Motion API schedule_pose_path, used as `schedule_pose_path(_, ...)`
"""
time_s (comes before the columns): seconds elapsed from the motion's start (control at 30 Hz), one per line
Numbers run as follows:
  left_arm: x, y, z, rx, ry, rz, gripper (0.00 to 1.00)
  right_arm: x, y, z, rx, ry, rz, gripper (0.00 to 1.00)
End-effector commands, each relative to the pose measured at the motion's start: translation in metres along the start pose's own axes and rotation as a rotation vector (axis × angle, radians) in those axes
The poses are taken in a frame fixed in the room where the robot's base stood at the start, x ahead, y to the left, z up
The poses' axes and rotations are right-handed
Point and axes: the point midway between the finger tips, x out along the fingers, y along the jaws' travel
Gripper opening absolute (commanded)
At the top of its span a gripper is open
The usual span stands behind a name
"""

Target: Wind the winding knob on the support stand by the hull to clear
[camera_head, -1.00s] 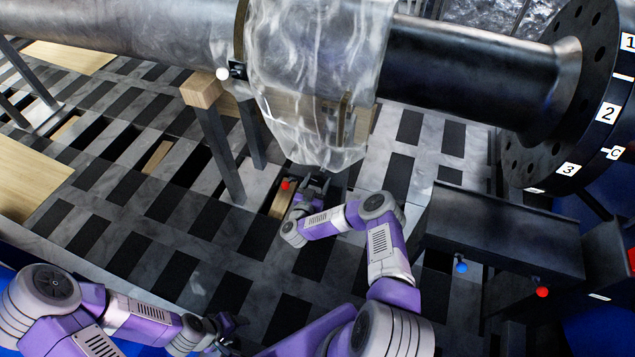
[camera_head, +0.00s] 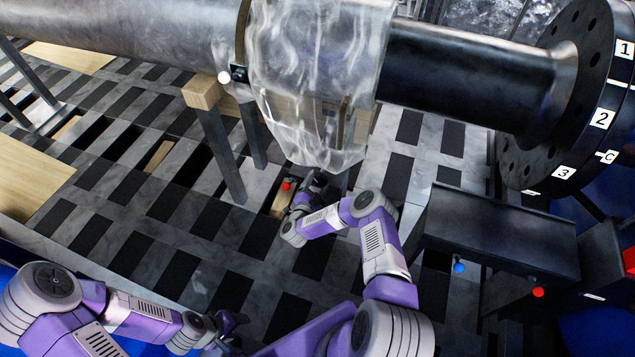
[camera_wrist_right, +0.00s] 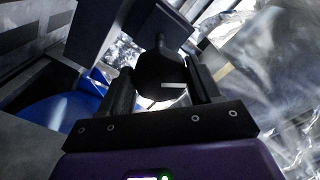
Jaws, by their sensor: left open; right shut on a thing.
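The winding knob (camera_wrist_right: 160,78) is a dark round knob with a white mark, between the fingers of my right gripper in the right wrist view. My right gripper (camera_wrist_right: 162,92) is shut on it. In the head view my right gripper (camera_head: 312,183) is low under the hanging clear sheet, and the knob cannot be made out there. A stand with a wood-topped post (camera_head: 222,150) is left of the gripper; which stand carries the knob is unclear. My left gripper (camera_head: 230,328) is open, low at the bottom, away from the stand.
A large grey tube (camera_head: 130,28) runs across the top, partly wrapped in the clear sheet (camera_head: 310,90). A dark numbered flange (camera_head: 550,145) is at right, above a dark bench (camera_head: 500,235). A red ball (camera_head: 286,186) is close beside my right gripper.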

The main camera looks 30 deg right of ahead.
Motion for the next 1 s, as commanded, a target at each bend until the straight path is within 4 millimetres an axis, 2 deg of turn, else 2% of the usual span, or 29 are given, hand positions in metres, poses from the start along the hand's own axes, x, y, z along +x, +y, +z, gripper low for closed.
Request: schedule_pose_path(1.0,0.0032,-0.0012,-0.0001,0.000,0.000,0.000,0.58,-0.0014,-0.0020,0.0005,0.969,-0.005,0.002,0.33)
